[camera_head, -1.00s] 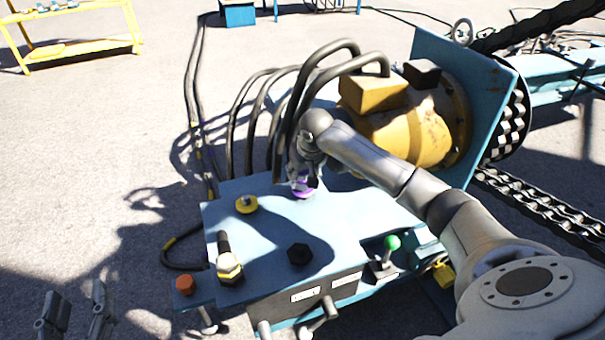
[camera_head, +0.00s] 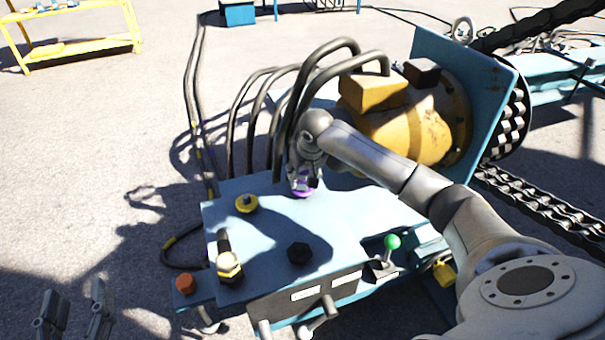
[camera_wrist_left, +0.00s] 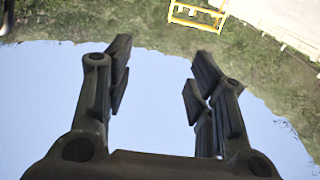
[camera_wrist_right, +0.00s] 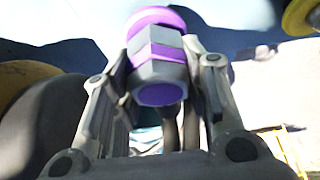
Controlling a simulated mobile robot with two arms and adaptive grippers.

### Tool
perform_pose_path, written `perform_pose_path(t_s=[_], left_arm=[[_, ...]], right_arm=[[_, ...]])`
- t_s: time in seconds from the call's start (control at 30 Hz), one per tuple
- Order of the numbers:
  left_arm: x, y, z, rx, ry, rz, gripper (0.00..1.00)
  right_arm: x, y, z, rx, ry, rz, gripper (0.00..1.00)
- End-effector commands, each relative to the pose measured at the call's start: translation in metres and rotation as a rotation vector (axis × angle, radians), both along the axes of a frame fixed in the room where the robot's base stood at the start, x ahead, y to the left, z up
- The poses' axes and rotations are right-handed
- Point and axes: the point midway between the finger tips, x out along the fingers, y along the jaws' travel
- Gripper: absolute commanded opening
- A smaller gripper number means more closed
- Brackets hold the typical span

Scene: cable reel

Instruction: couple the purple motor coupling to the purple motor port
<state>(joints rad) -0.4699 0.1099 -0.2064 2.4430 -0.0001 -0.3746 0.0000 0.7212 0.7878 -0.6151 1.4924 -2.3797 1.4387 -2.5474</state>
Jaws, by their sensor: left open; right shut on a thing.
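My right gripper (camera_head: 304,178) is shut on the purple motor coupling (camera_wrist_right: 157,72), a grey metal hex fitting with purple bands. It holds the coupling at the far part of the blue panel's top. A purple ring (camera_wrist_right: 163,17) shows at the coupling's far end in the right wrist view; I cannot tell whether it is the port or part of the coupling. In the head view only a little purple (camera_head: 302,193) shows below the fingers, and the gripper hides the rest. My left gripper (camera_head: 72,312) is open and empty over the ground at lower left, clear of the panel.
The blue panel (camera_head: 335,225) also carries a yellow fitting (camera_head: 246,203), a black hex fitting (camera_head: 299,253), a brass-coloured coupling (camera_head: 229,266) and a green-knobbed lever (camera_head: 392,242). Black hoses (camera_head: 236,125) arch behind my right gripper. A yellow motor (camera_head: 410,125) stands beyond my right arm.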

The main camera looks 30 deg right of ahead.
Motion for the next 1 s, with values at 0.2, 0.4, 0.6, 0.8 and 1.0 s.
perform_pose_path(t_s=[0.2,0.4,0.6,0.8,1.0], left_arm=[[0.000,-0.001,0.004,-0.007,-0.023,-0.001,0.50],[0.000,-0.002,0.008,-0.012,-0.046,-0.003,0.50],[0.001,-0.002,0.013,-0.016,-0.068,-0.005,0.50],[0.001,-0.003,0.017,-0.022,-0.089,-0.006,0.50],[0.001,-0.003,0.018,-0.025,-0.098,-0.007,0.50]], right_arm=[[0.001,0.000,0.000,0.000,-0.003,-0.001,0.12],[0.001,0.000,-0.002,0.000,-0.003,-0.001,0.12],[0.001,0.000,-0.003,0.000,-0.002,-0.001,0.12],[0.001,0.000,-0.004,0.000,-0.002,-0.001,0.12],[0.001,0.000,-0.005,0.000,-0.002,-0.001,0.56]])
